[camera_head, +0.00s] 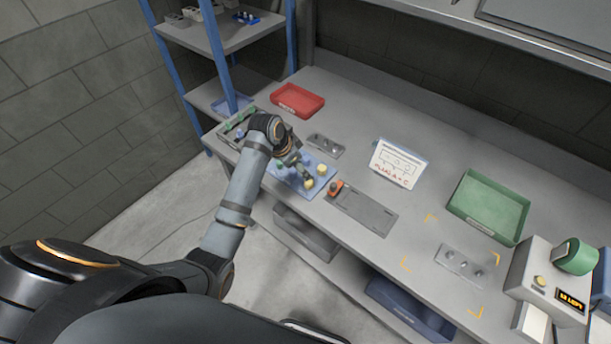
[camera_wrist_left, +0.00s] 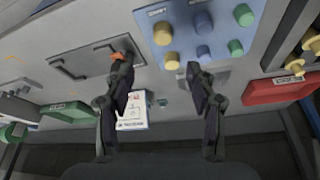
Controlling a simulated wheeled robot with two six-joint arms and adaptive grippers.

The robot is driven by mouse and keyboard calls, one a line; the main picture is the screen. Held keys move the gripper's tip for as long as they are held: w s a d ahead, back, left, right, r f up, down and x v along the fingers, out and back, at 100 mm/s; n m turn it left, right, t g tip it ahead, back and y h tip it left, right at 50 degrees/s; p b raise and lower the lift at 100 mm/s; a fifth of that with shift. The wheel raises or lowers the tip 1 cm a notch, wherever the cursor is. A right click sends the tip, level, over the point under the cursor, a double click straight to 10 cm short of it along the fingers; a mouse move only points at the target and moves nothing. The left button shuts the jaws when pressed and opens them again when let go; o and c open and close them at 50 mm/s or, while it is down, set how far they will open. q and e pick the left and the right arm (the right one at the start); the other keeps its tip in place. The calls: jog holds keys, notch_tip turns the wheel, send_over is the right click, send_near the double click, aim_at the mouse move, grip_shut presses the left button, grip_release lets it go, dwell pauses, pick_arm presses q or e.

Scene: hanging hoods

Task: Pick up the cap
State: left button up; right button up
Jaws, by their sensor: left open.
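A blue board (camera_wrist_left: 220,30) holds several round caps in yellow, blue and green. Two yellow caps, one (camera_wrist_left: 162,33) and another (camera_wrist_left: 172,60), stand in the column nearest my left gripper (camera_wrist_left: 158,75). Beside them are blue caps (camera_wrist_left: 203,22) and green caps (camera_wrist_left: 236,47). My left gripper is open and empty, and the second yellow cap shows between its fingertips in the wrist view. In the head view my left gripper (camera_head: 299,168) is over the board (camera_head: 318,187), hiding part of it. A yellow cap (camera_head: 309,183) shows beside it. My right gripper is not in view.
A grey plate with an orange part (camera_head: 336,187) lies right of the board. A red tray (camera_head: 297,110) is behind it, and a white sign (camera_head: 399,165) stands farther right. A green tray (camera_head: 488,207) and a device (camera_head: 545,282) are at the right.

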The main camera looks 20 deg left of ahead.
pick_arm(q)
jog(key=p, duration=0.1)
send_over(309, 183)
jog(key=s+a, duration=0.1)
jog(key=a, duration=0.1)
jog(key=f, duration=0.5)
jog(key=shift+s+d+f, duration=0.1)
jog(key=shift+d, duration=0.15)
jog(key=shift+f, duration=0.1)
jog(key=shift+d+f, duration=0.1)
jog(key=x, duration=0.1)
jog(key=p+x, duration=0.1)
jog(key=x, duration=0.2)
jog(key=shift+f, duration=0.5)
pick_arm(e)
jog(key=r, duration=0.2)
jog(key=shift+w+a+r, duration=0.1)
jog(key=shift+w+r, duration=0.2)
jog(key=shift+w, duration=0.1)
pick_arm(q)
jog(key=c, duration=0.9)
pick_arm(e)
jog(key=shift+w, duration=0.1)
